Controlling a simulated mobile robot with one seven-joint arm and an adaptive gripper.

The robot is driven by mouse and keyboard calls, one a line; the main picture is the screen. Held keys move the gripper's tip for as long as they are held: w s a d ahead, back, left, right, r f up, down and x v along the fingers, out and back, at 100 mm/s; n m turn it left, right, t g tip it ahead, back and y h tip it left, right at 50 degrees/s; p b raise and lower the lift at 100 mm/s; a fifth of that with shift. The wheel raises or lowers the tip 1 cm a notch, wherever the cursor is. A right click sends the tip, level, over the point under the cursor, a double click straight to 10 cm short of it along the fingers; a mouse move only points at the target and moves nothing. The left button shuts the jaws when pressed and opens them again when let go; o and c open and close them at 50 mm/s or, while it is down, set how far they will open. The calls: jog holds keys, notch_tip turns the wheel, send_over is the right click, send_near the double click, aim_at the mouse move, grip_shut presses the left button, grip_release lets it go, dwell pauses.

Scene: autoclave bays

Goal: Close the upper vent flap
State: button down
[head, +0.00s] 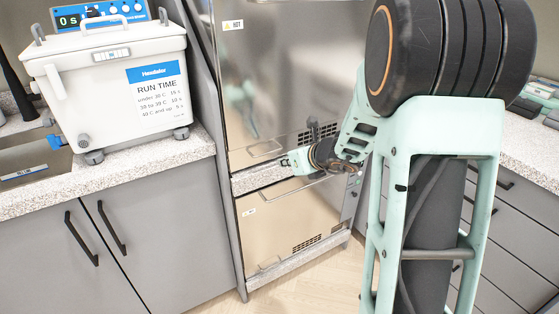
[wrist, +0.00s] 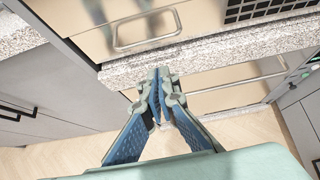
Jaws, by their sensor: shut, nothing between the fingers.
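My gripper (head: 287,162) is shut and empty, in front of the granite ledge between two steel fronts. In the wrist view its fingertips (wrist: 160,76) meet just below the front edge of the ledge; I cannot tell whether they touch it. The upper steel front (head: 275,75) carries a HOT label, a loop handle (head: 265,149) near its lower edge and a dark slotted vent grille (head: 318,134). The handle (wrist: 147,28) shows just above the ledge in the wrist view. I cannot make out a separate upper vent flap or whether it stands open.
The granite ledge (wrist: 215,48) juts out under the upper front. A lower steel front (head: 290,225) has a bar along its top (head: 300,188) and its own grille. A white RUN TIME unit (head: 110,85) stands on the left counter. Floor in front is clear.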

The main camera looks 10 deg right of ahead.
jog(key=p+v, duration=0.1)
jog(key=v, duration=0.7)
jog(key=shift+r+p, duration=0.15)
jog(key=shift+p, duration=0.15)
jog(key=shift+d, duration=0.15)
